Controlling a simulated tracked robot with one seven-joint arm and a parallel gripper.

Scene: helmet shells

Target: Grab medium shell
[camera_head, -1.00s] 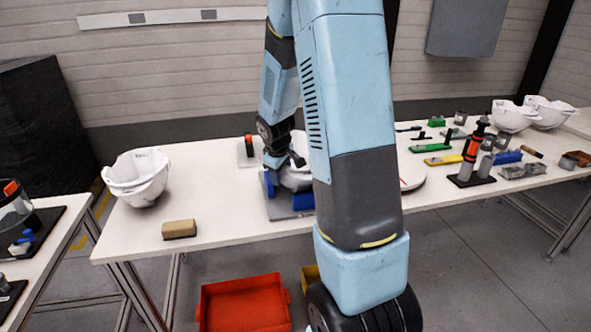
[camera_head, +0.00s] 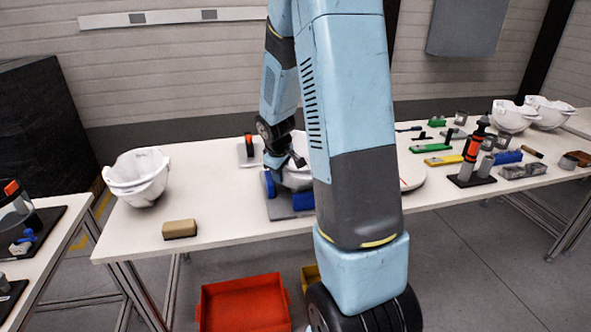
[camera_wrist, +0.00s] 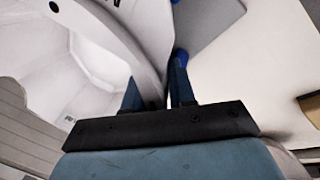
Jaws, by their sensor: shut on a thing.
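A white helmet shell (camera_head: 297,181) stands on a grey-and-blue holder (camera_head: 283,208) on the long table, partly hidden behind my arm in the head view. In the wrist view the shell (camera_wrist: 85,75) fills the left side, its hollow inside facing the camera. My gripper (camera_wrist: 158,85) is shut on the shell's rim wall, with one dark blue finger on each side of it. In the head view the fingertips are hard to make out. Another white shell (camera_head: 138,178) sits at the table's left end. I cannot tell its size relative to the held one.
A tan block (camera_head: 179,229) lies near the table's front edge. A red bin (camera_head: 243,303) is on the floor below. More white shells (camera_head: 513,117) and several tools stand at the right end. The table between the left shell and the holder is mostly clear.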

